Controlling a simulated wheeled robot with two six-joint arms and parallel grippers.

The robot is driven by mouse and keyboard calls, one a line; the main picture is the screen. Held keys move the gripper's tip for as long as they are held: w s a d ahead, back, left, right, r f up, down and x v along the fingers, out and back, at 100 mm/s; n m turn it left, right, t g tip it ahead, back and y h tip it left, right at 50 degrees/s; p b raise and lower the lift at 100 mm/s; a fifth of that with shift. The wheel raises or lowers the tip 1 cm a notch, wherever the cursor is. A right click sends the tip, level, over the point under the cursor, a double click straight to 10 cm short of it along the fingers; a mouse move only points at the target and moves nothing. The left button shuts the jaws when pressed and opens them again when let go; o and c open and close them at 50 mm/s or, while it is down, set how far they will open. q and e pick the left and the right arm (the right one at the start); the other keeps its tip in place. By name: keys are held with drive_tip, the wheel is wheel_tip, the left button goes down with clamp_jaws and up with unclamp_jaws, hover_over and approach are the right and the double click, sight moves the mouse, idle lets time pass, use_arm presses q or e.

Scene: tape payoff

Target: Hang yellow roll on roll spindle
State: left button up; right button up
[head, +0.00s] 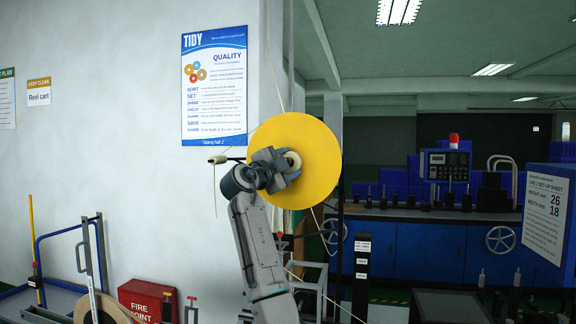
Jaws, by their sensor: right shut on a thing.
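The yellow roll (312,142) is a large flat disc, held up facing me in the middle of the head view. My right gripper (284,168) is in front of it, shut on the roll at its pale core. The gripper and wrist hide part of the roll's centre and lower left. A thin dark bar with a pale tip (217,160) shows just left of the roll. It may be part of the roll spindle, but the roll hides what is behind, so I cannot tell whether the roll is on it. My left gripper is not in view.
A thin pale strand runs by the roll and hangs from the bar. A blue reel cart (62,255) and a red fire point box (147,298) stand at lower left. A blue machine (440,252) with a handwheel fills the right. A setup sign (548,217) stands far right.

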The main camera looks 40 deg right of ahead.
drive_tip(key=o, duration=1.4)
drive_tip(key=shift+s+r, duration=0.1)
drive_tip(key=shift+a, duration=0.1)
drive_tip(key=shift+a+f, duration=0.1)
drive_tip(key=shift+f, duration=0.1)
drive_tip(key=b+v, duration=0.5)
drive_tip(key=v, duration=0.5)
drive_tip(key=shift+s+a+r, duration=0.1)
drive_tip(key=shift+s+a, duration=0.1)
